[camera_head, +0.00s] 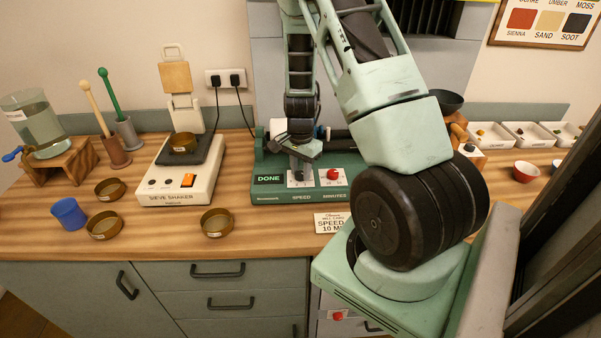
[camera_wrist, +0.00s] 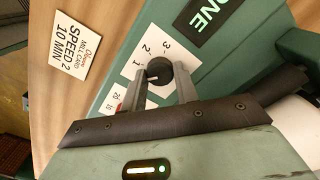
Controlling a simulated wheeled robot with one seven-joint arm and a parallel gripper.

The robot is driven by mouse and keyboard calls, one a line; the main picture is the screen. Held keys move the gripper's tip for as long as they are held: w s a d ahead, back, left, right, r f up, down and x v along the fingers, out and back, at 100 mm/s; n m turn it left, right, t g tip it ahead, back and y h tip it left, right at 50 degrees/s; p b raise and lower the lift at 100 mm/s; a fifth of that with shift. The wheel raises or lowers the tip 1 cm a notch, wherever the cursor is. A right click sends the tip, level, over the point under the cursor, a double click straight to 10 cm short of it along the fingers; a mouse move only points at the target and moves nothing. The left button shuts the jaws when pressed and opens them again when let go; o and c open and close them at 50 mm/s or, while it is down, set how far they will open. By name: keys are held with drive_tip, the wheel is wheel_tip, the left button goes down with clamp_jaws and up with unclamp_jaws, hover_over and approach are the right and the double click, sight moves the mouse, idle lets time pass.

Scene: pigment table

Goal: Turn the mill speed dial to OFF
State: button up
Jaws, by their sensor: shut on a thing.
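No OFF mark is readable. My gripper (camera_wrist: 161,84) has one finger on each side of the knob and is shut on it. In the head view my gripper (camera_head: 298,172) reaches down to the SPEED panel of the green mill (camera_head: 275,196) and hides the knob. The mill's display (camera_head: 268,179) reads DONE.
A red MINUTES knob (camera_head: 333,174) sits just right of the speed panel. A card (camera_head: 329,222) reading SPEED 2, 10 MIN lies in front of the mill. The sieve shaker (camera_head: 180,185) stands to the left, with brass sieves (camera_head: 216,223) near it.

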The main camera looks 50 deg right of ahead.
sight(300, 173)
drive_tip(key=shift+n+b, duration=0.6)
drive_tip(key=shift+n, duration=1.1)
drive_tip(key=o, duration=1)
drive_tip(key=shift+c, duration=0.2)
drive_tip(key=shift+r, duration=0.1)
wheel_tip(300, 173, up, 17)
drive_tip(key=b, duration=0.2)
drive_tip(key=shift+r, duration=0.15)
